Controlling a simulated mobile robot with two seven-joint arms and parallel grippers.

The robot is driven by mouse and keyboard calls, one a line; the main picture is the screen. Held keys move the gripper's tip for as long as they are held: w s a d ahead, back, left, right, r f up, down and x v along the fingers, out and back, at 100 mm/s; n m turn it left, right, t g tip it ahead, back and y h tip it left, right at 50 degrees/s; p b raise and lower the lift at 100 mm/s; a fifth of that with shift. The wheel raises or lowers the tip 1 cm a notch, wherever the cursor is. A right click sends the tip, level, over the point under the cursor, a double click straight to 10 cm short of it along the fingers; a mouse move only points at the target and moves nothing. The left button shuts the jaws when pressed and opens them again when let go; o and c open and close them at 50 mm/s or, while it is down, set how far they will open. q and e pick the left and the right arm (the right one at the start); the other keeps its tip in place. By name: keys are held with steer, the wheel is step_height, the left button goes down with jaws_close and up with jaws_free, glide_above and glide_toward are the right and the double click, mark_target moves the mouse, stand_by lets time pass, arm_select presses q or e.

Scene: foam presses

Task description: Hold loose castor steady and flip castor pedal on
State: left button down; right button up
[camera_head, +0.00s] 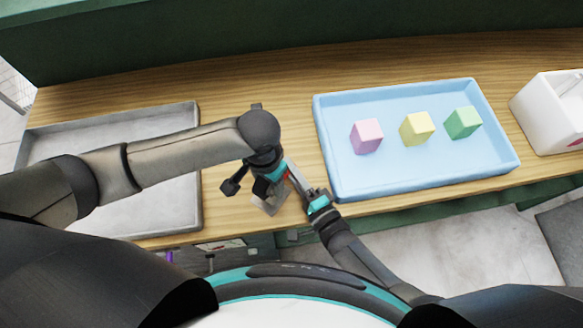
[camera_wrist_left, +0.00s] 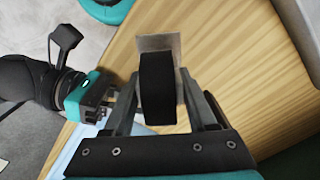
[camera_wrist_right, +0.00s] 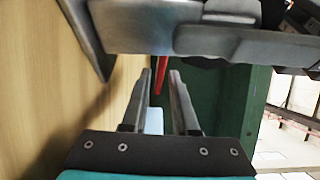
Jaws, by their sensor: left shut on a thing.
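The loose castor has a black wheel (camera_wrist_left: 158,88) and a grey metal plate (camera_head: 271,206). My left gripper (camera_wrist_left: 158,95) is shut on the wheel, one finger on each side, and holds the castor above the front edge of the table. In the head view, my left gripper (camera_head: 268,186) hides much of it. A red pedal (camera_wrist_right: 163,70) shows just beyond the fingertips of my right gripper (camera_wrist_right: 160,75). Those fingers are apart with nothing between them. In the head view, my right gripper (camera_head: 309,193) is right beside the castor.
A blue tray (camera_head: 420,183) on the wooden table (camera_head: 240,90) holds a pink block (camera_head: 366,136), a yellow block (camera_head: 417,129) and a green block (camera_head: 463,123). A grey tray (camera_head: 190,220) lies at left under my left arm. A white box (camera_head: 545,110) stands at right.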

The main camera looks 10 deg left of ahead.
jaws_close()
stand_by(0.3)
steer(key=m, duration=0.1)
steer(key=f+m+g, duration=0.1)
steer(key=m, duration=0.1)
steer(key=f+m+g+h, duration=0.1)
steer(key=shift+s+a+f+m, duration=0.1)
steer(key=shift+s+a+m, duration=0.05)
steer(key=shift+s+m, duration=0.15)
steer(key=shift+o, duration=1.3)
jaws_free()
